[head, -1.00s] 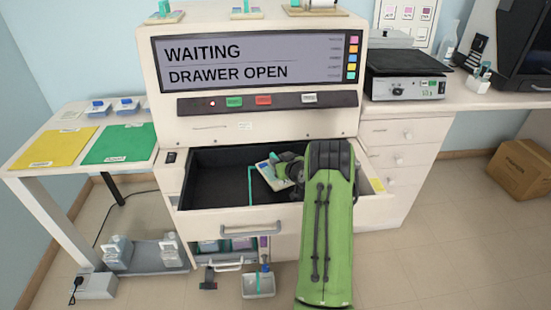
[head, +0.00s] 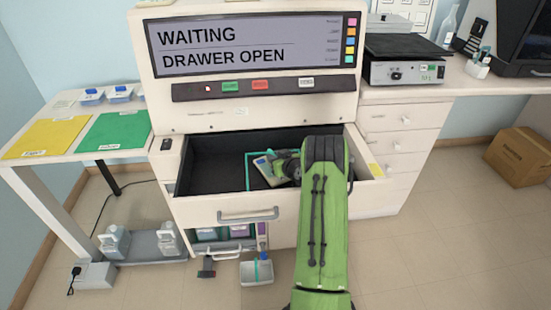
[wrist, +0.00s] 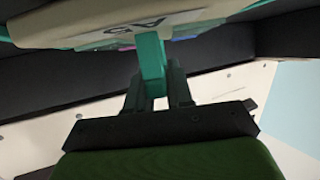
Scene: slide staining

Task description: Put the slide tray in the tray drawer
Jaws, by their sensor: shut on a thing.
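The pale slide tray (head: 263,167) is inside the open tray drawer (head: 205,211), near a teal outline (head: 246,172) on its dark floor. My gripper (head: 280,163) reaches down into the drawer's right half, and my arm hides much of that side. In the wrist view, my gripper (wrist: 157,95) is shut on the teal handle (wrist: 150,57) of the tray. The tray's labelled underside or face (wrist: 120,25) fills the top there. I cannot tell whether the tray touches the drawer floor.
The machine's screen (head: 250,45) reads "WAITING, DRAWER OPEN". Drawer walls stand close around my gripper; its left half is empty. A side table with yellow (head: 45,138) and green (head: 115,132) mats is at left. A scale (head: 405,70) sits on the right counter.

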